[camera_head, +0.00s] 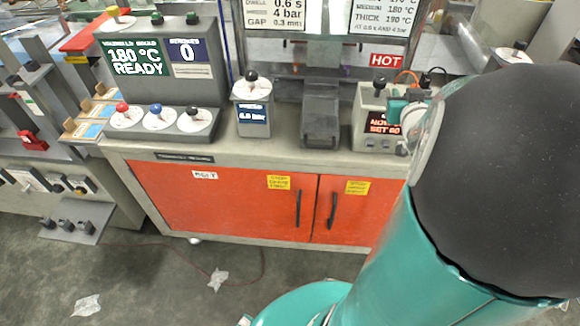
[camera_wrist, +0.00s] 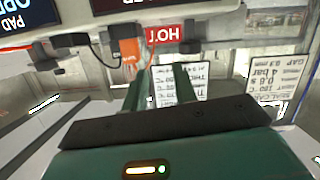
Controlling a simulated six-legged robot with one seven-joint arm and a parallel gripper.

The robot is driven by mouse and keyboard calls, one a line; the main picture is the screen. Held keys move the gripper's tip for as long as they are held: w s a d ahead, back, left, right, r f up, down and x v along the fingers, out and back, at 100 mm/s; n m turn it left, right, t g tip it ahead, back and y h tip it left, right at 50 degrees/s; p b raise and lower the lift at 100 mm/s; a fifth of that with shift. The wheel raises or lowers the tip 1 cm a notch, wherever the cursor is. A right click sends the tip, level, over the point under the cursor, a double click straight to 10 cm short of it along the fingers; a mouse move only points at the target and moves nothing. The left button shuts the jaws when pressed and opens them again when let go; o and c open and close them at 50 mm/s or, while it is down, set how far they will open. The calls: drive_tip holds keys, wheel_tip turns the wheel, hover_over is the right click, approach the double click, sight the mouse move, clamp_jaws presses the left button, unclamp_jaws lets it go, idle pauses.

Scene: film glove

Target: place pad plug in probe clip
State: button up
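My gripper (camera_wrist: 162,82) shows in the wrist view with its two green fingers apart and nothing visible between them. In the head view only teal parts of it show beside the grey box at the right of the bench; my arm covers the rest. Beyond the fingers in the wrist view is an orange block (camera_wrist: 129,48), with a dark connector (camera_wrist: 76,40) and black cable to its left. I cannot tell which of these is the pad plug or the probe clip. The gripper is apart from them.
The grey box (camera_head: 371,141) with a red-lettered display stands on the bench (camera_head: 250,151), an orange cable (camera_head: 405,77) behind it. A red HOT sign (camera_head: 387,61) hangs on the press. A grey pedestal (camera_head: 320,115) and pressure box (camera_head: 251,90) stand left.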

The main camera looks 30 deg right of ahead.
drive_tip(key=w+a+r+n+g+y, duration=0.1)
drive_tip(key=w+a+r+g+y, duration=0.1)
drive_tip(key=a, duration=1)
drive_tip(key=s+a+n+g+y, duration=0.2)
drive_tip(key=s+a, duration=0.4)
drive_tip(key=a, duration=0.6)
drive_tip(key=s+a+n+g+y, duration=0.2)
drive_tip(key=s+a, duration=0.4)
drive_tip(key=a, duration=0.6)
drive_tip(key=shift+f+g+y, duration=0.35)
drive_tip(key=shift+g+y, duration=0.35)
drive_tip(key=shift+y, duration=0.5)
drive_tip(key=shift+d, duration=0.15)
